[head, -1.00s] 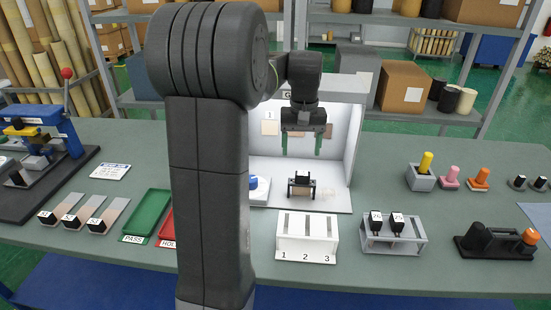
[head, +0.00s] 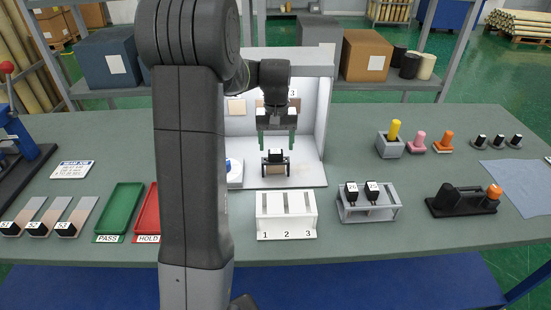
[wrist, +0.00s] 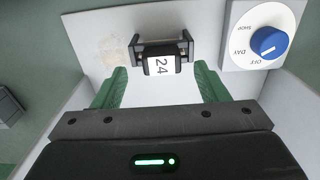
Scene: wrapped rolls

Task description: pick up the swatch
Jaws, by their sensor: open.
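A black-gripped swatch with a white label reading 24 (wrist: 162,65) sits in a small black stand (wrist: 137,48) inside the white booth. In the head view the swatch (head: 275,156) stands upright in the stand on the booth floor. My gripper (head: 277,146) is open, its green fingers pointing down just over the swatch. In the wrist view my gripper (wrist: 162,80) has one finger on each side of the label, with clear gaps. The fingers do not touch the swatch.
The booth's side wall (head: 326,110) rises close on the right. A blue dial (wrist: 268,42) is beside the stand. In front stand a white slotted rack (head: 286,225) and a grey rack (head: 369,212) holding two labelled swatches. Green PASS (head: 121,208) and red HOLD trays lie left.

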